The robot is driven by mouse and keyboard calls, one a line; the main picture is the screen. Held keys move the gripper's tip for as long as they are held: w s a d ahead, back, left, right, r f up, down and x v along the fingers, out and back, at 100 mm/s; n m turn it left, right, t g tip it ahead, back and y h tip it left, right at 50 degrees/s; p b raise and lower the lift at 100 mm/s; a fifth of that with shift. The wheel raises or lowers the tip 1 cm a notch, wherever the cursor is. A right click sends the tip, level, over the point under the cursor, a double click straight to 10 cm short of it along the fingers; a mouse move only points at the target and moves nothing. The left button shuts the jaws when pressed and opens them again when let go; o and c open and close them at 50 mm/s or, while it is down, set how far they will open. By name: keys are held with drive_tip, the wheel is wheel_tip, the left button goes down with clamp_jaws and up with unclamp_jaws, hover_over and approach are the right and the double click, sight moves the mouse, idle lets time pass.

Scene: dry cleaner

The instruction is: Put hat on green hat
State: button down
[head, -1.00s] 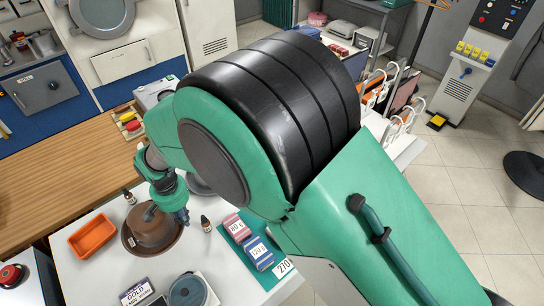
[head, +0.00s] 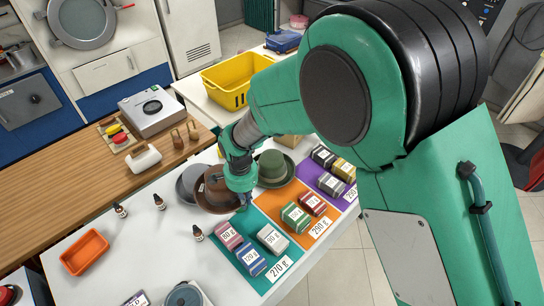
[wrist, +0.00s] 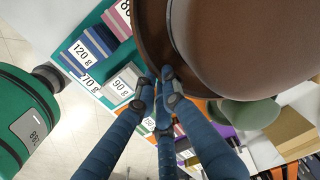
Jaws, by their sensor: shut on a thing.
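The brown hat (head: 213,188) has a wide brim and is held over the white table, just left of the green hat. It fills the top of the wrist view (wrist: 225,45). My gripper (head: 242,203) is shut on the brim at the hat's near right side; its blue fingers meet at the brim in the wrist view (wrist: 165,88). The green hat (head: 274,168) sits at the back of the table, close to the brown hat. In the wrist view the green hat (wrist: 246,114) is partly covered by the brown hat. The gap between the hats is unclear.
A grey round item (head: 187,181) is left of the brown hat. Small bottles (head: 159,202) and an orange tray (head: 84,252) are farther left. Labelled boxes (head: 271,238) stand on coloured mats in front. A yellow basket (head: 228,84) is behind.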

sight(272, 165)
drive_tip(key=d+r+m+p, duration=0.2)
drive_tip(key=d+m, duration=0.5)
drive_tip(key=d, duration=0.9)
drive_tip(key=shift+w+d+m, duration=0.2)
drive_tip(key=shift+d+m, duration=0.05)
drive_tip(key=shift+m, duration=0.05)
drive_tip(key=w+a+f+b, duration=0.1)
drive_tip(key=w+a, duration=0.3)
drive_tip(key=w, duration=1.1)
drive_tip(key=shift+w+a+f, duration=0.2)
drive_tip(key=shift+f, duration=0.1)
drive_tip(key=shift+f+b, duration=0.5)
drive_tip(key=shift+f, duration=1.25)
drive_tip(key=shift+f, duration=0.5)
